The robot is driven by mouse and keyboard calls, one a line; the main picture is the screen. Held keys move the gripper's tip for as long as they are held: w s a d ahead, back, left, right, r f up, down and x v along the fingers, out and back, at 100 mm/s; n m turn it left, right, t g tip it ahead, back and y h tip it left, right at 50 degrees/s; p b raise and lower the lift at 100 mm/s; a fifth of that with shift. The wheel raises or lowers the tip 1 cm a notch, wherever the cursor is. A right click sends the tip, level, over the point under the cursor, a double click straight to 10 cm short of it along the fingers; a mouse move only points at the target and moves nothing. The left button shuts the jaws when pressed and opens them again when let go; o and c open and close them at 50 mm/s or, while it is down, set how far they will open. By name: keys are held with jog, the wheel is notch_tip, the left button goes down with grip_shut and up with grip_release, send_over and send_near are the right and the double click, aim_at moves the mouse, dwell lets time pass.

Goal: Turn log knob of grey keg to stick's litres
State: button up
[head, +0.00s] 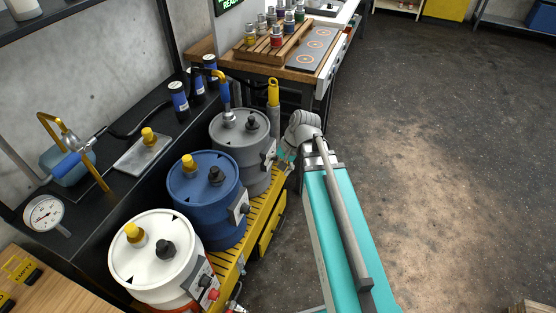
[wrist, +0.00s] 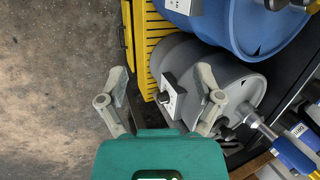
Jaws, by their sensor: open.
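The grey keg (head: 240,138) stands at the far end of the keg row; it also shows in the wrist view (wrist: 232,82). A pale plate (wrist: 172,100) with a small black log knob (wrist: 164,97) is on its side, and shows edge-on in the head view (head: 269,160). My gripper (wrist: 162,80) is open and empty, its fingers spread either side of the knob in the picture; no contact shows. In the head view my gripper (head: 287,160) is beside the plate, partly hidden by my arm. A yellow-handled stick (head: 273,92) stands upright behind the keg; no reading is legible.
A blue keg (head: 206,190) and a white keg (head: 155,255) stand nearer on the yellow slatted rack (head: 262,208). A blue-and-yellow spout fitting (head: 224,92) rises from the grey keg. A bench (head: 300,72) with jars is behind. The floor (head: 450,180) to the right is clear.

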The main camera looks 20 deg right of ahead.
jog(key=shift+s+r+n+h+p, duration=0.4)
jog(key=shift+s+r+n+p, duration=0.1)
jog(key=shift+r+p, duration=0.25)
jog(key=s+r+n+g+h+p, duration=0.1)
jog(key=s+r+n+h+p, duration=0.3)
jog(key=r+p, duration=0.5)
jog(key=shift+s+d+r+n+p, duration=0.2)
jog(key=shift+r+n+p, duration=0.15)
jog(key=shift+p, duration=0.45)
dwell(0.7)
